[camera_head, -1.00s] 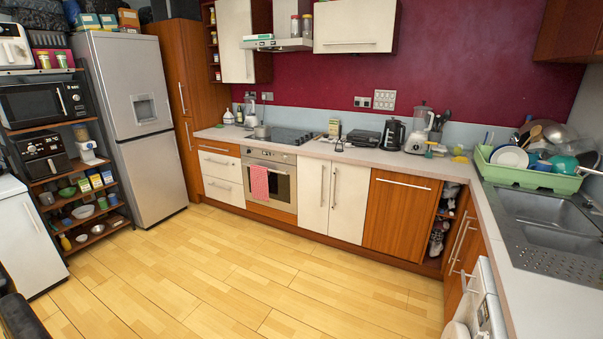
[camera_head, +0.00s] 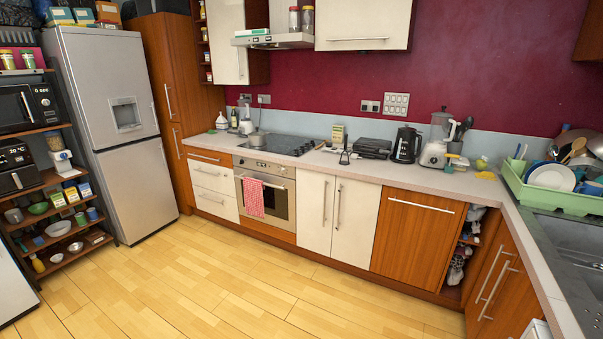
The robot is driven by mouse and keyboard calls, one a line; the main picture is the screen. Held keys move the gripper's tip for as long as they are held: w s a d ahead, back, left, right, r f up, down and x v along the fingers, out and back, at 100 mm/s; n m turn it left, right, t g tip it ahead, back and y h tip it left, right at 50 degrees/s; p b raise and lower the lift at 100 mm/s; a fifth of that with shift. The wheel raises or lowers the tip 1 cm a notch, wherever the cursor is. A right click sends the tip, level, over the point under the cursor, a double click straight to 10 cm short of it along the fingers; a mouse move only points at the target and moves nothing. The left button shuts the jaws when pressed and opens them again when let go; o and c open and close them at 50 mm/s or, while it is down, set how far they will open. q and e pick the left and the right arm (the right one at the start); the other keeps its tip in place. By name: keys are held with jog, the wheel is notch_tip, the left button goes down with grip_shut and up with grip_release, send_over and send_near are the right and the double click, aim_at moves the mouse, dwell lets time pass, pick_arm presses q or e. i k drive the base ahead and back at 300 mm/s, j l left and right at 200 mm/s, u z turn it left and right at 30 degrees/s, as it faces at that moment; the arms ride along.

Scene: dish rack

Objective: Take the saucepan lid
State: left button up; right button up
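A green dish rack (camera_head: 548,198) stands on the counter at the right edge, partly cut off by the frame. It holds a white plate (camera_head: 552,178), a wooden spoon (camera_head: 574,150) and dark, rounded metal cookware (camera_head: 568,138). I cannot tell whether any of the metal pieces is the saucepan lid. Neither of my grippers is in view.
The wooden floor (camera_head: 220,280) is clear. The counter (camera_head: 430,178) runs along the back and turns toward me at the right, with a sink (camera_head: 585,240) beside the rack. A fridge (camera_head: 115,120) and shelf unit stand left.

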aim_at(258, 133)
jog(key=i, duration=3.75)
jog(key=u, duration=0.2)
